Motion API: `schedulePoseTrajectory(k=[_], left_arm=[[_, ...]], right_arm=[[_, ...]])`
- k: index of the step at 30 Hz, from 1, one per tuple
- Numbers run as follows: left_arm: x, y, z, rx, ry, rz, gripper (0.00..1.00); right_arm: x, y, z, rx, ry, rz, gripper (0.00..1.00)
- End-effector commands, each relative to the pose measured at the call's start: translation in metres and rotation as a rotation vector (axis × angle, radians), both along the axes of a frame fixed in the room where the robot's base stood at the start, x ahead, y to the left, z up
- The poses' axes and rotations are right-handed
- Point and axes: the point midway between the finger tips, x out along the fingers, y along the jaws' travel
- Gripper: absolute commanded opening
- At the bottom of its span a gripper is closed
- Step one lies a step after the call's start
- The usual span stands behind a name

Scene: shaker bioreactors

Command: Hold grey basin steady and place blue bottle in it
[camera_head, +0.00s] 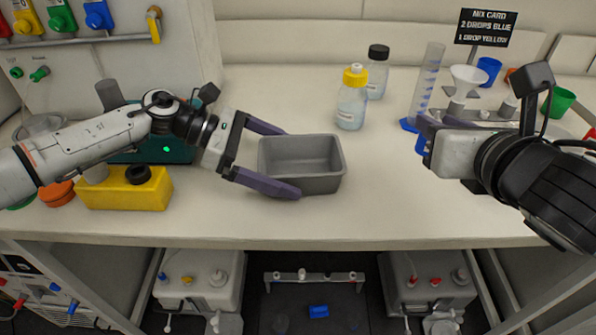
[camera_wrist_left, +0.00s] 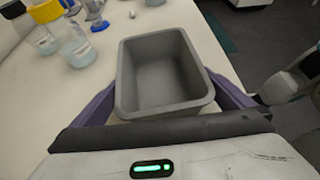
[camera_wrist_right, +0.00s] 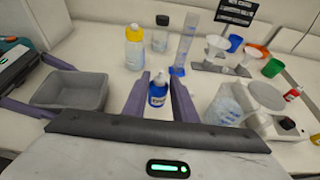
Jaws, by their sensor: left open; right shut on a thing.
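The grey basin (camera_head: 318,185) sits empty on the bench; it also shows in the left wrist view (camera_wrist_left: 165,72). My left gripper (camera_head: 291,162) is open, with one purple finger along the basin's far side and the other along its near side. Whether the fingers touch the walls I cannot tell. My right gripper (camera_wrist_right: 160,82) is shut on the small blue bottle (camera_wrist_right: 157,92), which stands upright between the fingers. In the head view the blue bottle (camera_head: 421,145) is mostly hidden by the right gripper, to the right of the basin.
A yellow-capped bottle (camera_head: 352,100) and a black-capped bottle (camera_head: 377,75) stand behind, between basin and right gripper. A measuring cylinder (camera_head: 428,80) and a funnel rack (camera_head: 470,112) stand near the right gripper. A yellow block (camera_head: 125,192) lies under my left arm. Bench between basin and right gripper is clear.

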Motion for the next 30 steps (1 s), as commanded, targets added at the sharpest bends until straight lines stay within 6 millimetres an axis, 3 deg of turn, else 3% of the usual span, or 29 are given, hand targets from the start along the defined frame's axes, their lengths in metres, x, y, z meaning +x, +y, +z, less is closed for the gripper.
schedulePoseTrajectory(k=[6,17,22,27,30], left_arm=[[0.0,-0.016,-0.011,-0.001,0.0,-0.001,1.0],[0.0,-0.019,-0.01,-0.001,0.0,0.0,1.0],[0.0,-0.019,-0.01,0.0,0.0,0.0,0.75],[0.0,-0.019,-0.01,0.0,0.0,0.0,0.74],[0.0,-0.019,-0.011,0.0,0.0,0.0,0.74]], right_arm=[[0.0,0.0,-0.012,0.0,0.0,0.0,0.07],[0.0,0.0,-0.013,0.0,0.0,0.0,0.07],[0.0,0.0,-0.013,0.0,0.0,0.0,0.07],[0.001,0.002,-0.013,0.0,0.0,0.007,0.07],[0.007,0.016,-0.013,-0.003,0.003,0.053,0.07]])
